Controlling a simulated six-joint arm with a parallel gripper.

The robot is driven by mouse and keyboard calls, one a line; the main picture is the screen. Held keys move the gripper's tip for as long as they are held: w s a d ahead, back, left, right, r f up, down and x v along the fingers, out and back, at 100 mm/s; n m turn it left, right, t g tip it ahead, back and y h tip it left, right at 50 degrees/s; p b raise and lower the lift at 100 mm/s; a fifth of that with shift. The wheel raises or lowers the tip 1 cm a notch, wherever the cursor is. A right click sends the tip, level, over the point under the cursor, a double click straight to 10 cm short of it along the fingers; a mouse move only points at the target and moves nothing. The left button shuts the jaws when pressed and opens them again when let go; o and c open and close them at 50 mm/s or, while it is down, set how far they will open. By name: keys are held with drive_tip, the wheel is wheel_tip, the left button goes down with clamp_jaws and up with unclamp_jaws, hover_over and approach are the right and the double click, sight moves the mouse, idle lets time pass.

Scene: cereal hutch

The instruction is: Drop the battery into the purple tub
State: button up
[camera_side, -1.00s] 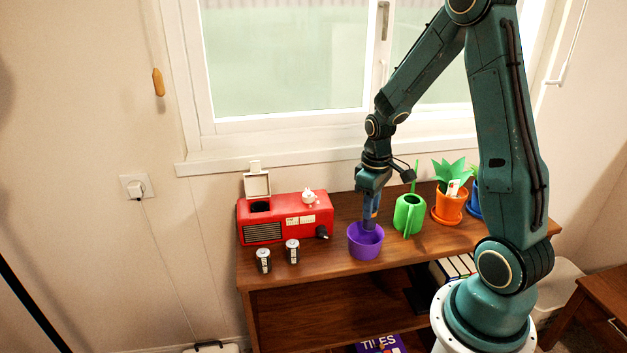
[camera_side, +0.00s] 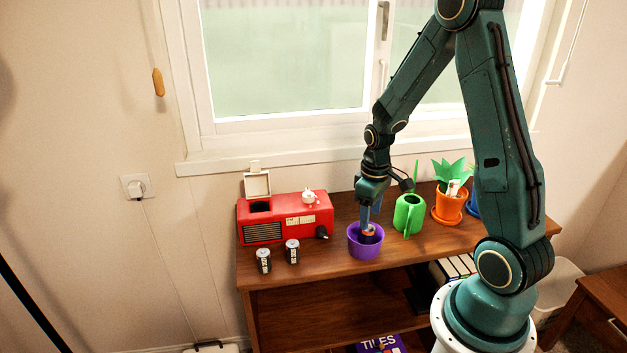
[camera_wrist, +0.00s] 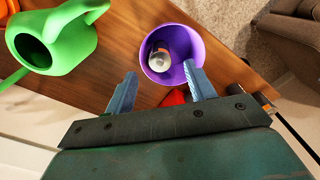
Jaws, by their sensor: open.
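The purple tub (camera_side: 364,250) stands on the hutch top near its front edge; it also shows in the wrist view (camera_wrist: 196,44). A battery (camera_wrist: 160,58) with a silvery end is inside the tub in the wrist view. In the side view its orange-and-dark end (camera_side: 368,231) shows just at the tub's rim. My gripper (camera_side: 368,215) is right above the tub, pointing down. In the wrist view its two blue fingers (camera_wrist: 160,84) are spread apart, with nothing between them. I cannot tell if the battery touches the tub's bottom.
Two other batteries (camera_side: 264,260) (camera_side: 292,251) stand on the hutch left of the tub. A red radio (camera_side: 285,222) with an open lid is behind them. A green watering can (camera_side: 408,215) stands close right of the tub, beside an orange plant pot (camera_side: 447,208).

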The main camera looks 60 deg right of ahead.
wheel_tip(320, 180, up, 14)
idle(0.9)
drive_tip(key=shift+f, duration=0.1)
idle(0.3)
drive_tip(key=s+a+r+t, duration=0.2)
drive_tip(key=s+a+r, duration=0.2)
drive_tip(key=s+a, duration=0.2)
drive_tip(key=s+a+r+t, duration=0.3)
drive_tip(key=s+a+r, duration=0.2)
drive_tip(key=a, duration=0.6)
drive_tip(key=shift+s+a+t, duration=0.25)
drive_tip(key=shift+s+t, duration=0.05)
drive_tip(key=shift+s, duration=0.1)
